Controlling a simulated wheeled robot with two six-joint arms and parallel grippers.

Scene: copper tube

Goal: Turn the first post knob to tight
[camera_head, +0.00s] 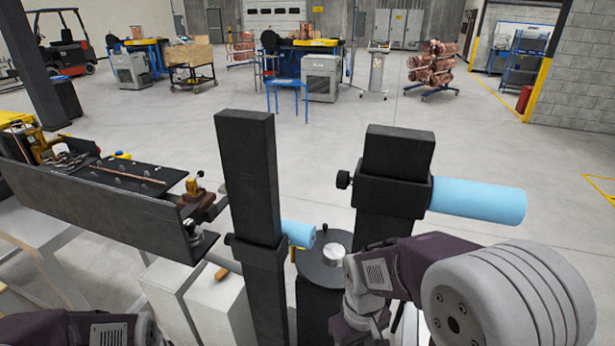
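Two upright black posts stand in front of me, a left post (246,165) and a right post (399,152). Each carries a black collar with a small dark knob on its left side. The right post's knob (343,180) stands clear of anything else, and the left post's knob (229,239) sits lower. I cannot tell from the picture which post is the first, or how tight either knob is. My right arm covers the right post's lower part. My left arm shows only at the bottom left edge. The fingertips of both grippers are not visible.
A light blue cylinder (478,201) sticks out right from the right collar, and a shorter one (299,233) from the left collar. A round black disc (323,268) lies between the posts. A long dark bench (98,202) with tools and a copper tube (127,174) is at left.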

